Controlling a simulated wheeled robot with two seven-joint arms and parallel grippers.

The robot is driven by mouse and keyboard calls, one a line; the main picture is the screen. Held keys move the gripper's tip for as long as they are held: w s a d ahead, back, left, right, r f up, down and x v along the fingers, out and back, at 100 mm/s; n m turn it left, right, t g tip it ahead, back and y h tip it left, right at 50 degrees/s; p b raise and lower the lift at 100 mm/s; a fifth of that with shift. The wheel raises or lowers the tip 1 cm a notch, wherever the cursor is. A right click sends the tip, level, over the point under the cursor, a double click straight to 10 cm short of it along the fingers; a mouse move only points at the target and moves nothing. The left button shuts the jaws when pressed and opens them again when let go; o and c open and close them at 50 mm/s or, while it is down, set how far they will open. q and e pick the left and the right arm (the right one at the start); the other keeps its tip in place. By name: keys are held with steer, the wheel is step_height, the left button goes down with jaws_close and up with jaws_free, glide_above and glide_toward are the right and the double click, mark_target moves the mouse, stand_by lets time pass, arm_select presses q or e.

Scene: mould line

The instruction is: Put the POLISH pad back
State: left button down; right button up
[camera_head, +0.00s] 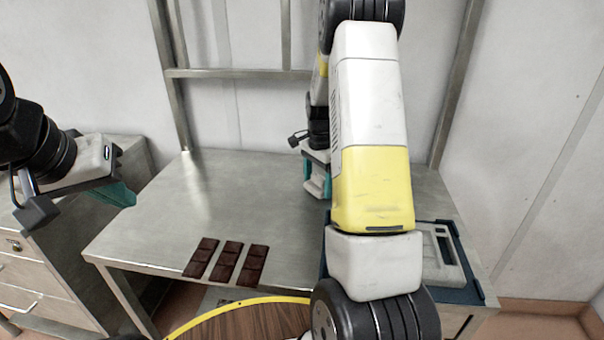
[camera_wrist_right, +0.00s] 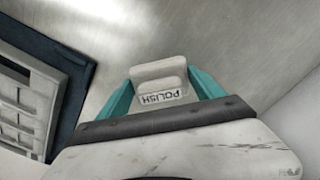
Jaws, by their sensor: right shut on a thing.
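The POLISH pad (camera_wrist_right: 158,72) is a pale block with a label reading POLISH, upside down in the right wrist view. My right gripper (camera_wrist_right: 160,92) is shut on it, with a teal finger on each side. In the head view my right gripper (camera_head: 318,183) is over the back part of the metal table, partly hidden behind my right arm. I cannot tell whether the pad touches the table. My left gripper (camera_head: 118,193) is off the table's left side, above the drawer cabinet; its finger gap is not clear.
Three dark chocolate bars (camera_head: 228,262) lie at the table's front edge. A blue tray (camera_head: 470,262) with a grey mould (camera_head: 440,258) sits at the right, partly behind my arm; the tray also shows in the wrist view (camera_wrist_right: 75,100). Metal posts rise behind.

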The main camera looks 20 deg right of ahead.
mark_target(318, 176)
steer(key=shift+f, duration=0.2)
steer(key=o, duration=1.2)
step_height(318, 176, up, 12)
steer(key=shift+r, duration=0.15)
steer(key=s+a+r+n+t, duration=0.2)
steer(key=s+a+r+n, duration=0.2)
steer(key=s+r, duration=0.25)
steer(key=s+a+r+n+t, duration=0.1)
steer(key=s+a+n, duration=0.2)
steer(key=s, duration=0.3)
steer(key=s+a+r+n+t+y, duration=0.1)
steer(key=s+a+r+n, duration=0.1)
steer(key=s, duration=0.4)
steer(key=s+a+r+n+t+y, duration=0.1)
steer(key=s+a+r+n+t, duration=0.1)
steer(key=s+a+n, duration=0.3)
steer(key=shift+s+r+n, duration=0.15)
steer(key=shift+s+n, duration=0.25)
steer(key=shift+s, duration=0.7)
